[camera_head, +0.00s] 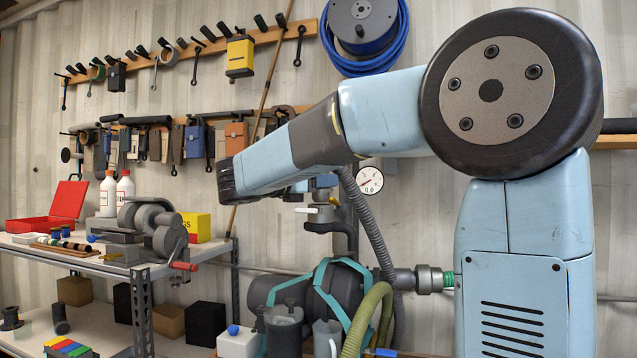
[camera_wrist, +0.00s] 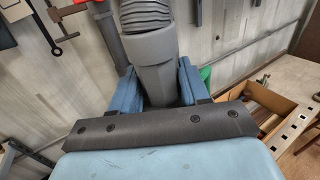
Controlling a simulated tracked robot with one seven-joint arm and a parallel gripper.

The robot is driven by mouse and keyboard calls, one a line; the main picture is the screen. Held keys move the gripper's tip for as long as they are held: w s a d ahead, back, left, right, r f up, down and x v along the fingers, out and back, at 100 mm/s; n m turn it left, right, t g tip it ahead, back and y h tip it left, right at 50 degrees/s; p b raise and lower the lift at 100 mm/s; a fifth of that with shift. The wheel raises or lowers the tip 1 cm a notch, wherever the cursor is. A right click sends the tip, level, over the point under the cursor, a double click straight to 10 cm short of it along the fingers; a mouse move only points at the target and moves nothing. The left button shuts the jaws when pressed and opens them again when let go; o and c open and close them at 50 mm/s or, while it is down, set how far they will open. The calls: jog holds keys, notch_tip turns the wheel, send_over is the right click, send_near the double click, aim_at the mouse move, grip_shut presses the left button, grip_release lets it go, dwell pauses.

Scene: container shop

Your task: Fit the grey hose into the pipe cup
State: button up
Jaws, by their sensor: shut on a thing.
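The grey hose (camera_wrist: 146,14) has ribs and ends in a smooth, wider grey cuff (camera_wrist: 155,50). In the wrist view my gripper (camera_wrist: 157,72) is shut on this cuff, with a blue finger on either side. In the head view the ribbed hose (camera_head: 367,215) comes out from behind my forearm and hangs down to the right. My forearm hides most of my gripper and the held end there. A grey horizontal pipe fitting (camera_head: 408,281) with a green ring stands at lower centre right. I cannot tell whether it is the pipe cup.
A dark tank (camera_head: 350,290) with teal straps stands below the hose, beside a thick olive hose (camera_head: 366,318). A tap with a white handle (camera_head: 316,209) and a round gauge (camera_head: 369,181) are close to my forearm.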

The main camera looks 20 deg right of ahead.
jog(key=shift+f, duration=1.4)
dwell(1.8)
jog(key=o, duration=1.3)
jog(key=shift+c, duration=0.2)
jog(key=shift+a, duration=0.1)
jog(key=v, duration=1.3)
jog(key=shift+s+a, duration=0.15)
jog(key=shift+a, duration=0.15)
